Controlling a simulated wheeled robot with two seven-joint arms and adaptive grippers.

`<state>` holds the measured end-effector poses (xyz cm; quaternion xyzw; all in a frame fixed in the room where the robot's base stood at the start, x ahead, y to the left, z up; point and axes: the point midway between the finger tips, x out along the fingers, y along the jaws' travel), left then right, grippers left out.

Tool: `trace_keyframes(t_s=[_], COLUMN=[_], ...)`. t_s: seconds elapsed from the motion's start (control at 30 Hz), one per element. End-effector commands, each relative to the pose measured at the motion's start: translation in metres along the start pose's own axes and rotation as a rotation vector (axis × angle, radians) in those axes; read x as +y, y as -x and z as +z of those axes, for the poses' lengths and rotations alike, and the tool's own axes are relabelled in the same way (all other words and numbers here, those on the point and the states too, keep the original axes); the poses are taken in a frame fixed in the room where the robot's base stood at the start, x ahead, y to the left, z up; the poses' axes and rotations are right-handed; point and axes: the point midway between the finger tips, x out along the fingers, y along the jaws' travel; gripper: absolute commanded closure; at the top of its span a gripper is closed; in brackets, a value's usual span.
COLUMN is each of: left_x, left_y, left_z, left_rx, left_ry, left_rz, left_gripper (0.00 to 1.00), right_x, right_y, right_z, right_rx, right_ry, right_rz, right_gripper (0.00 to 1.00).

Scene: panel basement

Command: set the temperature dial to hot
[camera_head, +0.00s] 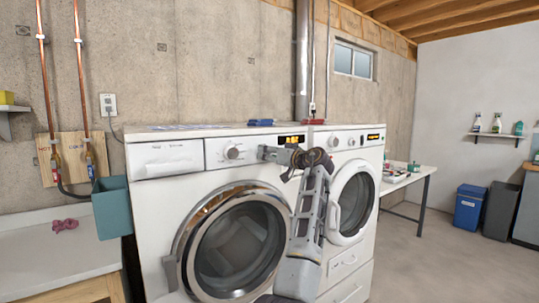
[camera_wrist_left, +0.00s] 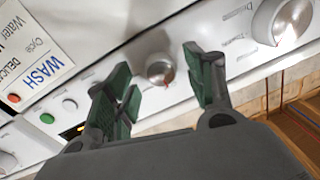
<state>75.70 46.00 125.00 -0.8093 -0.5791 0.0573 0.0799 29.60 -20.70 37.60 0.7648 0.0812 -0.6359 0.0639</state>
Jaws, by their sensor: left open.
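Two white laundry machines stand side by side, with a left machine's control panel (camera_head: 255,148) and a right one's (camera_head: 362,138). My left gripper (camera_head: 268,153) is in front of the left machine's panel, right of its large dial (camera_head: 232,152). In the left wrist view my open gripper (camera_wrist_left: 162,78) has its green-padded fingers on either side of a small silver knob (camera_wrist_left: 160,69) with a red mark. Gaps show between knob and fingers. A larger dial (camera_wrist_left: 284,21) is at the upper right. I cannot read a temperature label. My right gripper is not in view.
Blue (camera_head: 261,122) and red (camera_head: 314,122) items lie on the machine tops. A teal bin (camera_head: 112,208) is beside the left machine. A white table (camera_head: 415,177) stands at the right. Floor is clear at the right front.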

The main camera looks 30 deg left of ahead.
Motion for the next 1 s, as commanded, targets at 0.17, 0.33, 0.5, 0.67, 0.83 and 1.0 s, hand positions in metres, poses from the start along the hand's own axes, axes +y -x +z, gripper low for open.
trace_keyframes(t_s=[0.17, 0.33, 0.5, 0.67, 0.83, 1.0], left_x=[0.0, 0.0, 0.0, 0.0001, 0.0002, 0.0001], left_y=[-0.0044, -0.0045, -0.0043, -0.0042, -0.0042, -0.0042], left_z=[0.0002, 0.0004, 0.0004, 0.0004, 0.0004, 0.0002], left_rx=[0.0, 0.0, 0.0, 0.0, 0.0, 0.0], left_ry=[0.0, -0.001, -0.001, -0.001, -0.001, -0.008], left_rz=[0.0, 0.0, 0.0, 0.0, 0.0, 0.0], left_gripper=[0.46, 0.46, 0.61, 0.82, 0.92, 0.92], right_x=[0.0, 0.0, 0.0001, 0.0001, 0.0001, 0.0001], right_y=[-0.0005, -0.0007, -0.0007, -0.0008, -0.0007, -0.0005], right_z=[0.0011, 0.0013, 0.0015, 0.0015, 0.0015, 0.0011], right_rx=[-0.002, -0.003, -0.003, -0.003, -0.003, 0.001], right_ry=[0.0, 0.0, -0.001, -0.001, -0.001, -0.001], right_rz=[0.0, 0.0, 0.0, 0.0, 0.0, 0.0], right_gripper=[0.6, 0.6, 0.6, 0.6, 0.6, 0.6])
